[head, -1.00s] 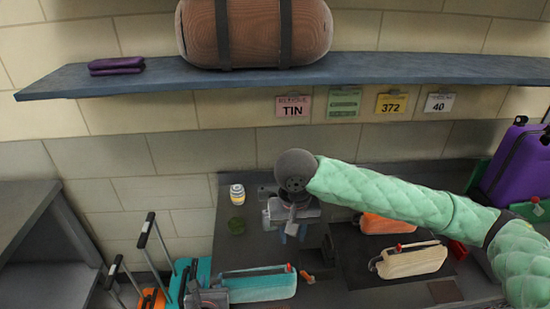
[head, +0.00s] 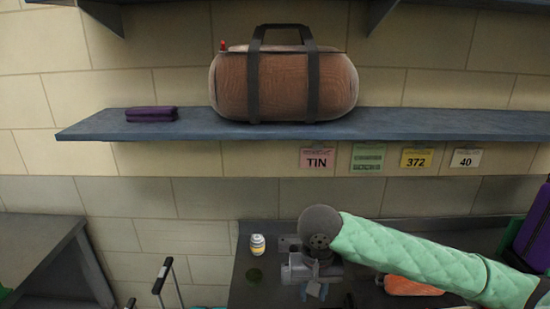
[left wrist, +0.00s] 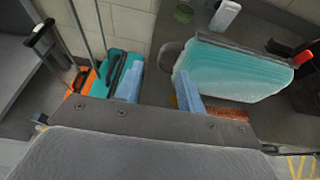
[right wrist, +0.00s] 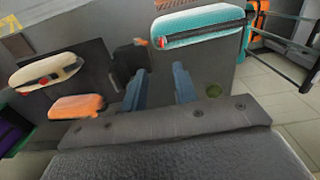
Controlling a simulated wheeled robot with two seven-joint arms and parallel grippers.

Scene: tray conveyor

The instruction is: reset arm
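My right gripper (head: 318,289) points down over the dark counter in the head view, at the end of my green-sleeved arm. In the right wrist view its two blue fingers (right wrist: 160,88) stand apart with nothing between them. My left gripper is below the head view; in the left wrist view its blue fingers (left wrist: 160,92) are apart and empty. A teal bag (left wrist: 240,72) lies close to the right-hand finger; I cannot tell whether they touch. The teal bag also shows in the right wrist view (right wrist: 200,22).
A shelf (head: 420,124) above the counter holds a brown duffel bag (head: 285,85) and a purple folded item (head: 151,114). An orange pouch (right wrist: 76,106) and a cream pouch (right wrist: 47,74) lie on the counter. Suitcases (left wrist: 120,78) stand on the floor at left.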

